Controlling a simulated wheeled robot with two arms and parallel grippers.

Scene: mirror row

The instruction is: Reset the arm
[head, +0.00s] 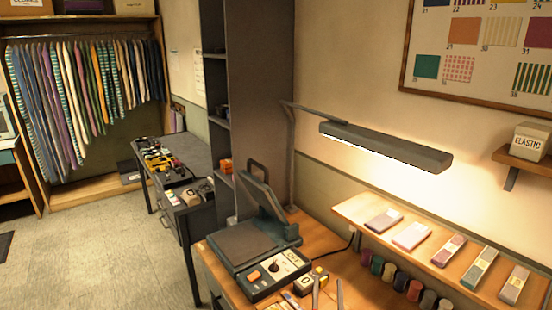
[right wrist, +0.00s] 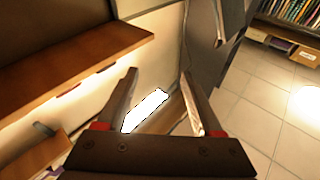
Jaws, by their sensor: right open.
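My right gripper (head: 328,291) shows at the bottom of the head view, its two fingers pointing up over the wooden worktable (head: 368,292). In the right wrist view the fingers of this gripper (right wrist: 159,74) stand wide apart with nothing between them. A dark press (head: 252,246) with a raised, tilted lid (head: 262,196) sits on the worktable, left of the gripper. Its control panel (head: 275,273) has an orange button and a knob. A small box with yellow and red parts (head: 319,273) lies close to the fingertips. My left gripper is in neither view.
A long lamp (head: 385,146) hangs over the worktable. A wooden shelf (head: 349,211) with several flat packs runs along the wall, with several spools (head: 389,272) under it. A tall grey shelf unit (head: 262,90) stands behind the press.

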